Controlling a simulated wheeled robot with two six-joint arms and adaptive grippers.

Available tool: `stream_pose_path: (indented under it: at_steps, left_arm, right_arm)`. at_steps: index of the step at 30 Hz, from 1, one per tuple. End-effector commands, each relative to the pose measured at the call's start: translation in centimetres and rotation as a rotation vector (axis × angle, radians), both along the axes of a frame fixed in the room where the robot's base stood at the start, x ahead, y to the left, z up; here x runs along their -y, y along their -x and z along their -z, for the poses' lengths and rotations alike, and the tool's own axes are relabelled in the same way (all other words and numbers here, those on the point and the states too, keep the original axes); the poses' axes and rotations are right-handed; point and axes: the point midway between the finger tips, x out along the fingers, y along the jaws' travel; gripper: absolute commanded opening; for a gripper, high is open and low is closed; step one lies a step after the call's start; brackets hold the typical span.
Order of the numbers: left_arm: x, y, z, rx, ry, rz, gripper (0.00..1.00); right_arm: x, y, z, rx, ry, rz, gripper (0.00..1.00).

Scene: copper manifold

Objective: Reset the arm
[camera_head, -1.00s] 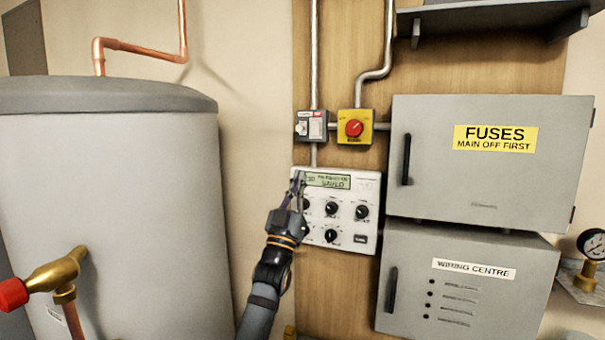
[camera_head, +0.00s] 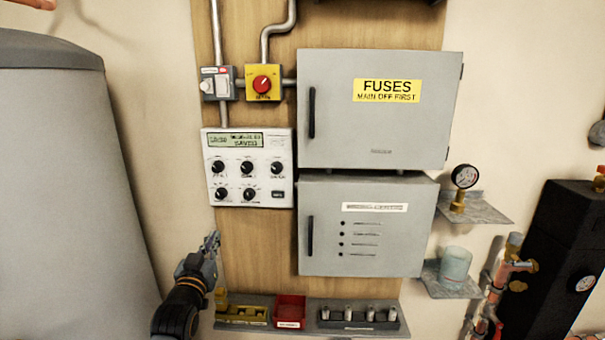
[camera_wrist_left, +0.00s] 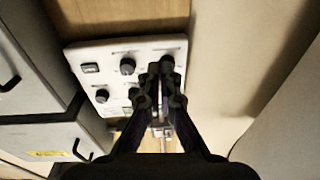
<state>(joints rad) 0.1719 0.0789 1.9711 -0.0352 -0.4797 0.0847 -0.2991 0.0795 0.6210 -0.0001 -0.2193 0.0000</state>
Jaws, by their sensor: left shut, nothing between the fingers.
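My left gripper (camera_head: 211,243) is at the lower left in the head view, below the white control panel (camera_head: 232,193) and apart from it. Its fingers are shut and empty. In the left wrist view the closed fingers of my left gripper (camera_wrist_left: 164,72) point toward the panel (camera_wrist_left: 112,50) and cover part of its knobs. The panel has a green display reading "SAVED" and several black knobs.
A grey fuse box (camera_head: 340,145) and a wiring centre box (camera_head: 375,240) hang right of the panel. A shelf (camera_head: 305,330) below holds a yellow holder (camera_head: 240,315), a red bin (camera_head: 290,311) and a dark rack (camera_head: 358,318). A large grey tank (camera_head: 65,190) stands left.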

Motion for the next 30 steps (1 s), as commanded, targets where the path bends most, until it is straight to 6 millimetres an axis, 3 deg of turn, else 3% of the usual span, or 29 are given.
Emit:
stream_pose_path:
  at_steps: [1,3,6,9,15,23,24,30]
  left_arm:
    - [-0.1,2.0,4.2,-0.131,-0.008,-0.006,0.00]
    - [-0.2,5.1,9.6,-0.318,-0.018,-0.013,0.00]
    - [-0.3,10.6,16.1,-0.569,-0.035,-0.018,0.00]
    - [-0.3,15.7,20.3,-0.764,-0.047,-0.019,0.00]
    - [-0.3,24.2,24.9,-1.048,-0.069,-0.015,0.00]
    - [-0.3,33.6,27.5,-1.334,-0.093,-0.006,0.00]
    - [-0.3,34.2,28.3,-1.362,-0.094,-0.006,0.00]
    - [-1.1,32.7,35.7,-1.385,-0.086,-0.013,0.00]
  right_arm:
    - [0.0,0.0,0.0,0.001,0.000,0.000,0.00]
    - [0.0,0.0,0.0,0.000,0.000,0.000,0.00]
    - [0.0,0.0,0.0,0.000,0.000,0.000,0.00]
    - [0.0,0.0,0.0,0.000,0.000,0.000,0.00]
    - [0.0,0.1,0.0,-0.001,0.000,0.000,0.00]
    - [0.0,0.1,0.0,-0.002,0.000,0.000,0.00]
    - [0.0,0.1,0.0,-0.002,0.000,0.000,0.00]
    - [0.0,0.3,0.0,-0.005,0.000,0.000,0.00]
